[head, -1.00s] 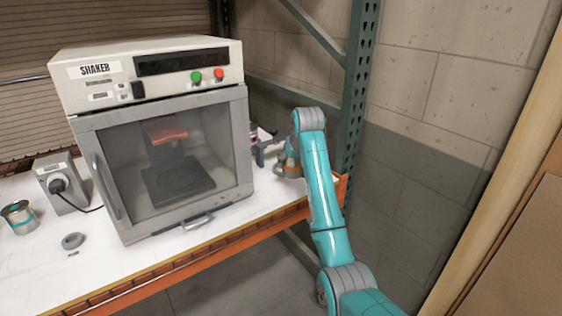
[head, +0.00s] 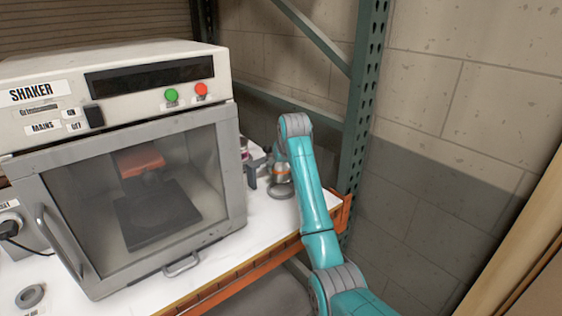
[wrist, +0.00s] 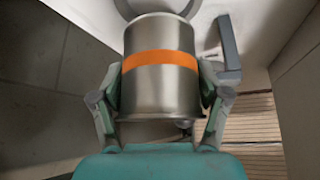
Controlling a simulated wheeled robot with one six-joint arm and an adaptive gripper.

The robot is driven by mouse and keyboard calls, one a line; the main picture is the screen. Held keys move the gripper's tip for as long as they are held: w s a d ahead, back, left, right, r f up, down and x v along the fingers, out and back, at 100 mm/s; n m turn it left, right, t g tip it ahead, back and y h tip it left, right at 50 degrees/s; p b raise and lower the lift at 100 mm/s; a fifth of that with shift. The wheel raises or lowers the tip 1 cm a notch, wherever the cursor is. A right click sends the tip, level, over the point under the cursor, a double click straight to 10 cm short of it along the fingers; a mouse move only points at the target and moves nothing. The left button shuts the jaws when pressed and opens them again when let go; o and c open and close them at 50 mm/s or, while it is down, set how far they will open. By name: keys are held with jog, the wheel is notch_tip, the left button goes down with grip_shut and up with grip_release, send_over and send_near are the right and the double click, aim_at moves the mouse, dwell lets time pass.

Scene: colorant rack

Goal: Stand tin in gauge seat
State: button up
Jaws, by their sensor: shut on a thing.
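A silver tin (wrist: 160,90) with an orange band is between the two fingers of my gripper (wrist: 160,86), which is shut on its sides. The head view shows the tin (head: 281,171) small and partly hidden beside my arm, at the right end of the white bench. A grey ring (head: 281,191), apparently the gauge seat, lies on the bench just below the tin. Its rim (wrist: 128,8) shows past the tin at the top of the wrist view. I cannot tell whether the tin touches it.
A grey upright bracket (head: 250,174) stands close beside the ring and also shows in the wrist view (wrist: 229,42). The shaker cabinet (head: 140,200) stands to the left, its door shut. A green rack post (head: 362,110) is to the right. Another grey ring (head: 30,296) lies front left.

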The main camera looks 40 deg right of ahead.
aim_at(281, 180)
jog(key=shift+f, duration=2.85)
jog(key=o, duration=1.8)
jog(key=shift+f, duration=0.15)
jog(key=v, duration=1.2)
jog(key=shift+a, duration=0.1)
